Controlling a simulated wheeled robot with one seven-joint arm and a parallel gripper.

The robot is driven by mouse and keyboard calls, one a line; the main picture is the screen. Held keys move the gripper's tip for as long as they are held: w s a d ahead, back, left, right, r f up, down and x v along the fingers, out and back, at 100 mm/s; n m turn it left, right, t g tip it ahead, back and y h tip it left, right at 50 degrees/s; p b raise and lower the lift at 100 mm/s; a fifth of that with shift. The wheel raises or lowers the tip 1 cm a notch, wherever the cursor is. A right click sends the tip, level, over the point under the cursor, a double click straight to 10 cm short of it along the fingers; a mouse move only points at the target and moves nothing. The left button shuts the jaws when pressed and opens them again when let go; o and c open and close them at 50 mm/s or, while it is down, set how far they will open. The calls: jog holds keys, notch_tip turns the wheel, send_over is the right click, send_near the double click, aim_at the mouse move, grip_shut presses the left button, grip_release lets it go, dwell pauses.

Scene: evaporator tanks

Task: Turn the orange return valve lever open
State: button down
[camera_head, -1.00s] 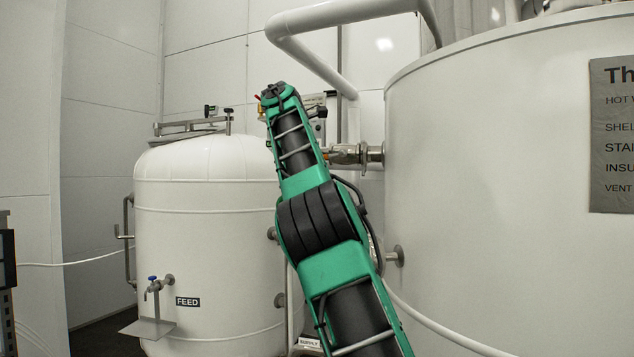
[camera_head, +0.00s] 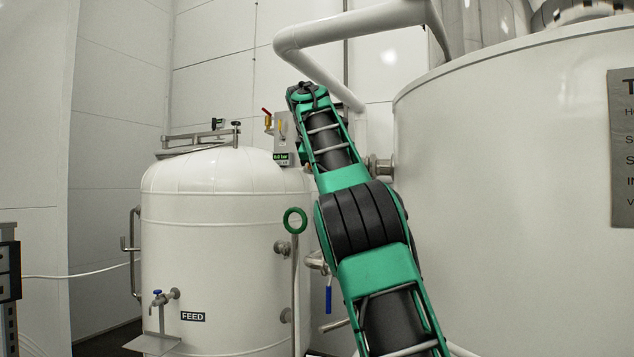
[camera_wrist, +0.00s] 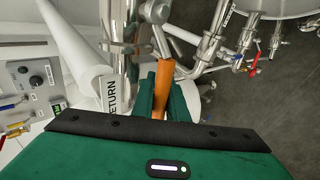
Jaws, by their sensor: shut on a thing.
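In the wrist view the orange lever (camera_wrist: 162,62) runs down from a metal valve fitting at the top centre. My gripper (camera_wrist: 161,95), with green fingers, is shut around the lever's lower part. The lever's end is hidden between the fingers. In the head view my green and black arm covers the gripper and the orange lever, so neither can be made out there.
A red lever (camera_wrist: 254,60) and metal pipes lie to the right in the wrist view; a control panel (camera_wrist: 35,85) is at left. In the head view, the FEED tank (camera_head: 215,260) stands left and a large white tank (camera_head: 510,190) right, flanking my arm.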

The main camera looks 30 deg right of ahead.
jog(key=shift+r, duration=0.2)
jog(key=c, duration=1.7)
grip_release()
jog(key=shift+w+d, duration=0.1)
jog(key=shift+w, duration=0.05)
jog(key=shift+c, duration=0.2)
jog(key=v, duration=0.7)
jog(key=shift+r, duration=0.15)
